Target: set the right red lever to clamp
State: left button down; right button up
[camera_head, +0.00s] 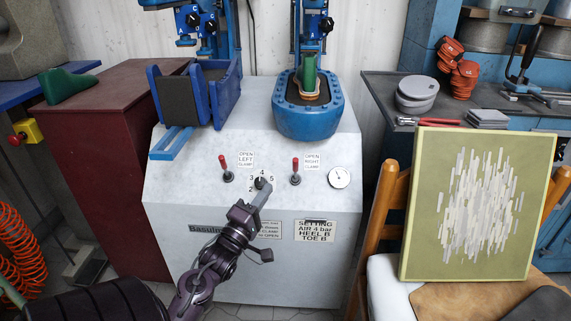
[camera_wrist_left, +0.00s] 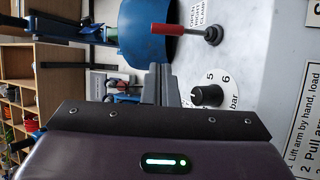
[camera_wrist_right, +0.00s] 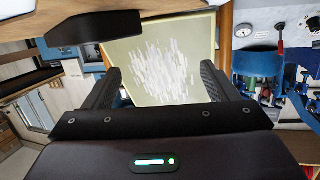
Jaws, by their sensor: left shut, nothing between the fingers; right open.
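The right red lever (camera_head: 295,165) stands upright on the white machine's sloped panel, beside the label "OPEN RIGHT CLAMP" (camera_head: 312,161). In the left wrist view the same lever (camera_wrist_left: 168,29) points left from its dark pivot. My left gripper (camera_head: 265,187) is shut and empty, below and left of this lever in the head view and close to the numbered black knob (camera_head: 260,183). The lever stands apart from its fingers (camera_wrist_left: 162,82) in the left wrist view. My right gripper (camera_wrist_right: 163,75) is open and empty; it is outside the head view.
A left red lever (camera_head: 222,162) stands on the same panel, beyond the knob. A round gauge (camera_head: 339,177) is right of the right lever. The blue right clamp (camera_head: 308,122) holds a green shoe form above. A chair with a painting (camera_head: 415,255) stands at right.

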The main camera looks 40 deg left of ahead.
aim_at(295, 170)
pick_arm(q)
jog(key=b+x, duration=0.2)
jog(key=x, duration=0.8)
pick_arm(e)
notch_tip(295, 170, up, 15)
jog(key=d+t+y, duration=0.1)
jog(key=t+y, duration=0.1)
jog(key=t, duration=0.5)
jog(key=shift+t+y, duration=0.3)
jog(key=shift+y, duration=0.1)
jog(key=shift+d+f, duration=0.1)
